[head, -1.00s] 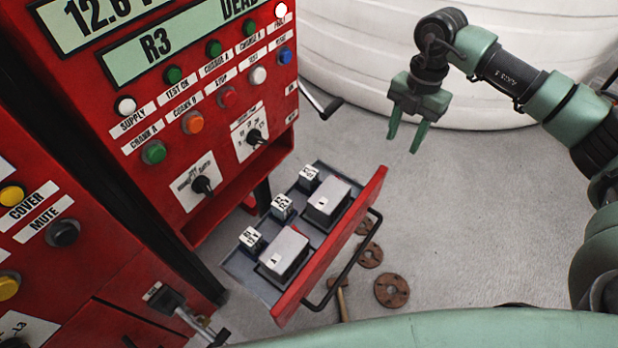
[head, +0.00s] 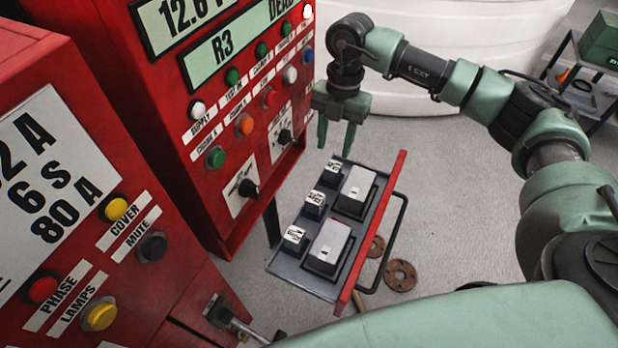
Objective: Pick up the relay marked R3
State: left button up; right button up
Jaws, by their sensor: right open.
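Three small dark relays with white labelled tops stand in a row in the open drawer (head: 283,268): a far one (head: 332,172), a middle one (head: 314,204) and a near one (head: 295,238). Their markings are too small to read surely, so I cannot tell which is R3. My right gripper (head: 336,148) is open and empty, fingers pointing down, and appears above the drawer's far end, just over the far relay in the picture. My left gripper is not in view.
Two larger grey-topped boxes (head: 356,189) (head: 328,245) sit beside the relays. The drawer's red front (head: 376,232) has a black handle (head: 398,235). A red panel (head: 205,190) with a display reading R3 (head: 226,48) stands left. Rusty discs (head: 400,275) lie on the floor.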

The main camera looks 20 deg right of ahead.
aim_at(333, 165)
jog(key=shift+s+a+f, duration=0.15)
jog(key=shift+a+f, duration=0.25)
jog(key=shift+f, duration=0.35)
jog(key=f+p, duration=0.1)
jog(key=d+f+p, duration=0.1)
jog(key=f, duration=0.1)
jog(key=shift+s+d+f, duration=0.15)
jog(key=shift+d, duration=0.05)
jog(key=shift+s+a+f, duration=0.1)
jog(key=shift+a+f, duration=0.05)
jog(key=shift+f, duration=0.45)
jog(key=shift+a+f, duration=0.15)
jog(key=shift+f, duration=0.4)
jog(key=shift+a+f+p, duration=0.1)
jog(key=shift+f+p, duration=0.15)
jog(key=shift+p, duration=0.05)
jog(key=shift+f, duration=0.1)
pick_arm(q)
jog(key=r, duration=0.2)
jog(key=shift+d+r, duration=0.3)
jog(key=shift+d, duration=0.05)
pick_arm(e)
grip_shut()
